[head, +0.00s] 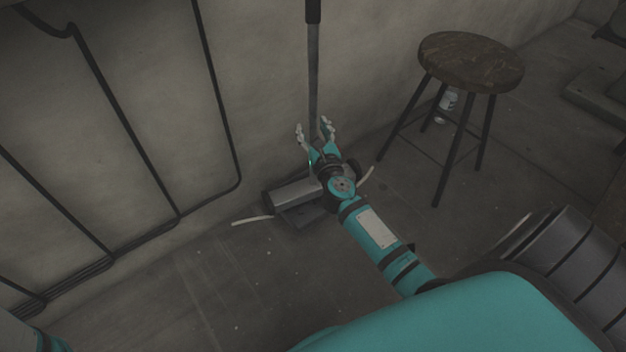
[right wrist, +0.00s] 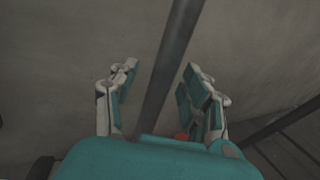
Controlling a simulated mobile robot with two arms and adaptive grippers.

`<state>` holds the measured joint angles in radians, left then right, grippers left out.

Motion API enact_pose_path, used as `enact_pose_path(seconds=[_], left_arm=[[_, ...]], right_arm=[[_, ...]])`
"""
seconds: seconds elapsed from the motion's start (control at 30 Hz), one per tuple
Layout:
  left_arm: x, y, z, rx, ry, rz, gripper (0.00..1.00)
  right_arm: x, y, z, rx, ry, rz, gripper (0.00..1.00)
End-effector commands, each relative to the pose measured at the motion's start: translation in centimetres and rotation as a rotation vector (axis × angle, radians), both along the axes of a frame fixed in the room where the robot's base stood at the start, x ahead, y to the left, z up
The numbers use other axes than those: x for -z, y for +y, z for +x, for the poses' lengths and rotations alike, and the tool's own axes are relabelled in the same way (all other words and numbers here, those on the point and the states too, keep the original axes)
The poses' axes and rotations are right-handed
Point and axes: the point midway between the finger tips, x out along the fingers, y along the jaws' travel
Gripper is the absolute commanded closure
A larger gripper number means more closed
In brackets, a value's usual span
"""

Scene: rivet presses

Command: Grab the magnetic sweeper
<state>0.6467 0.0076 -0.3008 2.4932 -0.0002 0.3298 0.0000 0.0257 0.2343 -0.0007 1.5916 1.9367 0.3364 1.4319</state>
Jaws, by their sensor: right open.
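The magnetic sweeper has a long upright handle (head: 313,75) with a black grip at its top, and a grey metal head (head: 296,194) on the floor by the wall. My right gripper (head: 314,130) is open, its two fingers on either side of the handle's lower part. In the right wrist view the handle (right wrist: 170,70) runs between the open fingers (right wrist: 158,90), tilted in the picture. I cannot tell whether a finger touches it. My right wrist hides part of the sweeper head. The left gripper does not show.
A round wooden stool (head: 470,62) with dark metal legs stands right of the sweeper. A white can or bottle (head: 449,101) lies behind its legs. Dark pipes (head: 212,75) run along the wall at left. The floor (head: 215,285) in front is clear.

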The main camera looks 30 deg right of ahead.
Motion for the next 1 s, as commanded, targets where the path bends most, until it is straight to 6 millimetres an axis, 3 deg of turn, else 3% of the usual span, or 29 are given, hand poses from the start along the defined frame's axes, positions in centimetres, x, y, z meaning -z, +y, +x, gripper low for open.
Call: enact_pose_path(seconds=[0.2, 0.57, 1.0], left_arm=[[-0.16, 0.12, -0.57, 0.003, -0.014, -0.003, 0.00], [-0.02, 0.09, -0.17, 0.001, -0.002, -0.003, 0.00], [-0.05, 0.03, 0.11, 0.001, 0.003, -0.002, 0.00]], right_arm=[[-0.04, 0.00, 0.04, 0.000, 0.000, 0.000, 0.54], [-0.02, 0.01, 0.01, 0.000, 0.000, 0.000, 1.00], [0.00, 0.03, 0.00, 0.000, 0.001, 0.000, 1.00]])
